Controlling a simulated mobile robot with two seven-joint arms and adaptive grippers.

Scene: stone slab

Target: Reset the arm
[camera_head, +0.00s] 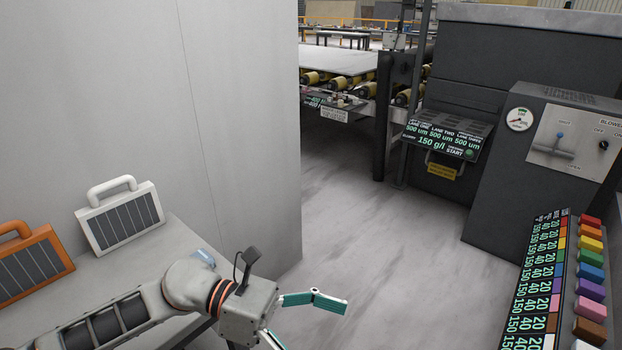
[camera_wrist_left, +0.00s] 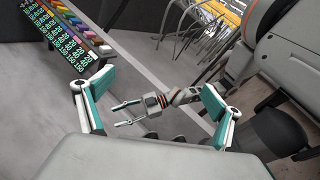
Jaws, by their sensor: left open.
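My left arm comes in from the lower left in the head view, above a light table. Its gripper (camera_head: 308,325) points right over the floor, with one teal finger fully visible and the other cut by the bottom edge. In the left wrist view its two teal fingers (camera_wrist_left: 153,92) stand wide apart with nothing between them. My right gripper (camera_wrist_left: 118,115) shows small and farther off in that view, its two fingers apart and seemingly empty. It is not in the head view.
A white panelled case (camera_head: 120,218) and an orange one (camera_head: 33,265) stand on the table (camera_head: 190,245) at left. A grey wall (camera_head: 230,120) rises behind. Colored blocks (camera_head: 590,262) line a labelled board at right, below a grey machine (camera_head: 540,165). The middle floor (camera_head: 390,240) is clear.

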